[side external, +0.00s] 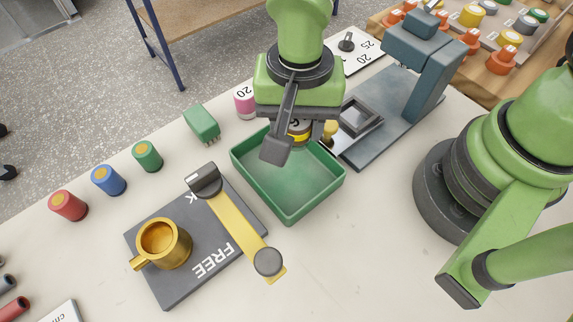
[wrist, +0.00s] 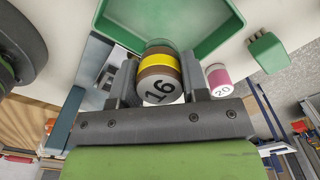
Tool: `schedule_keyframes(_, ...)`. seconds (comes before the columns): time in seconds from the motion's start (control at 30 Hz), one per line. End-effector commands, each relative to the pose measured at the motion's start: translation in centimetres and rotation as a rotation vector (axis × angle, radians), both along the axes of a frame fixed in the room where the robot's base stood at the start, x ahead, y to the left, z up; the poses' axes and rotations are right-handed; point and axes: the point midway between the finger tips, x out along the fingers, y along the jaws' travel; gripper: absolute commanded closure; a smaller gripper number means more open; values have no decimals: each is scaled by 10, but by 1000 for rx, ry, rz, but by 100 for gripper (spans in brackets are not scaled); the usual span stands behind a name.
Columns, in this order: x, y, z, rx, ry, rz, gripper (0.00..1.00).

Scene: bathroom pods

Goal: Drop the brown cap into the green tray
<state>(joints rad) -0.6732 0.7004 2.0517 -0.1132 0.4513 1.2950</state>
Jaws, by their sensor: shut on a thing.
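The brown cap (side external: 299,128) has a yellow band and is held between the fingers of my gripper (side external: 303,140), partly hidden by the near finger. In the wrist view the cap (wrist: 158,75) shows its pale end face marked 16, and my gripper (wrist: 160,82) is shut on its sides. The green tray (side external: 292,216) is a shallow open box on the table below my gripper. Its visible floor is empty. The cap appears above the tray's back part; its exact height is unclear. The tray (wrist: 104,30) also shows at the top of the wrist view.
A pink cap (side external: 244,102) marked 20 and a green pronged block (side external: 202,124) stand behind and left of the tray. A grey plate (side external: 165,290) with a gold cup (side external: 163,243) and gold lever (side external: 238,228) is close left. A blue-grey stand (side external: 428,85) is close right.

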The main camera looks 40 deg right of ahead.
Motion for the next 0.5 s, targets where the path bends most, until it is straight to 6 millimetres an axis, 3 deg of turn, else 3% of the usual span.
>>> schedule_keyframes(0.17, 0, 0, 0, 0, 0, 0, 87)
schedule_keyframes(0.2, 0, 0, 0, 0, 0, 0, 52)
schedule_keyframes(0.3, 0, 0, 0, 0, 0, 1, 29)
schedule_keyframes(0.5, 0, 0, 0, 0, 0, 1, 29)
